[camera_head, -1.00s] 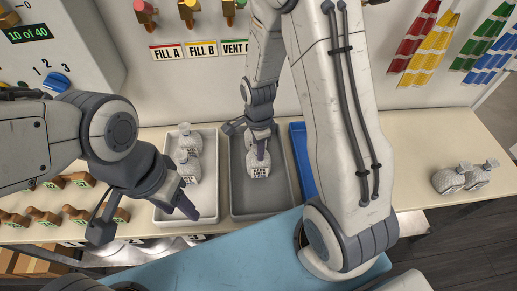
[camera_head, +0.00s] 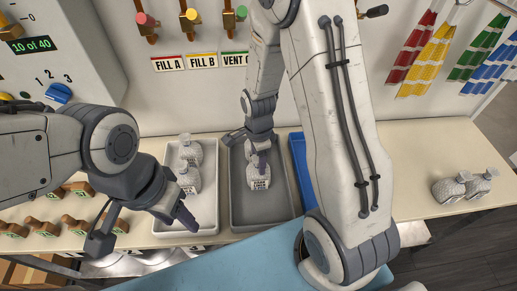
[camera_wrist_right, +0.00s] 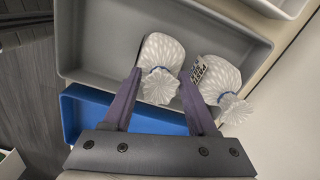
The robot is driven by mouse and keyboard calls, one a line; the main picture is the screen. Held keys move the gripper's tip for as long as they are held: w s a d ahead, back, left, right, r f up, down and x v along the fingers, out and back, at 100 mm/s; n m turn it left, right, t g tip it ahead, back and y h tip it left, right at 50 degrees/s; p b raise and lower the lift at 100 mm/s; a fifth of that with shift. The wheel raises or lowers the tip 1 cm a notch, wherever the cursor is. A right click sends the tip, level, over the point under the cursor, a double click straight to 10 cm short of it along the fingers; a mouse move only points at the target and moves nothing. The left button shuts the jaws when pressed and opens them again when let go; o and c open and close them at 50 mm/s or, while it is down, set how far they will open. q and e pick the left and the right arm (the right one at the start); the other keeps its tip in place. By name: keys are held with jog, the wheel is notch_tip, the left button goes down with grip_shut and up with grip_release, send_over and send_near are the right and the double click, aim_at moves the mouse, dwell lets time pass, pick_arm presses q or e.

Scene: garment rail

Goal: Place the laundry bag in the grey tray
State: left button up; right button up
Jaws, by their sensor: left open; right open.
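The grey tray (camera_head: 237,205) stands on the bench in the middle of the head view. A white laundry bag (camera_head: 258,178) with a dark printed label lies in it. The right wrist view shows two bags inside the grey tray (camera_wrist_right: 95,45): one bag (camera_wrist_right: 160,50) with a blue tie, and the labelled bag (camera_wrist_right: 218,75) beside it. My right gripper (camera_wrist_right: 160,85) is open, its fingers on either side of the first bag's gathered neck. In the head view my right gripper (camera_head: 262,160) hides part of the tray. My left gripper (camera_head: 184,214) is open and empty over the white tray's front.
A blue tray (camera_head: 300,165) stands right of the grey tray, partly behind my right arm. More bags (camera_head: 465,187) sit at the bench's right.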

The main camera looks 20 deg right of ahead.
notch_tip(320, 180, up, 11)
jog(key=s+a+r+n, duration=0.2)
jog(key=s+a+n, duration=0.2)
jog(key=s+n, duration=0.2)
jog(key=s+a+r+n, duration=0.2)
jog(key=s+a+n, duration=0.2)
jog(key=n, duration=0.7)
jog(key=s+a+r+n+y, duration=0.1)
jog(key=s+a+n, duration=0.3)
jog(key=s+n, duration=0.4)
jog(key=shift+a+r+n, duration=0.3)
jog(key=shift+r, duration=0.3)
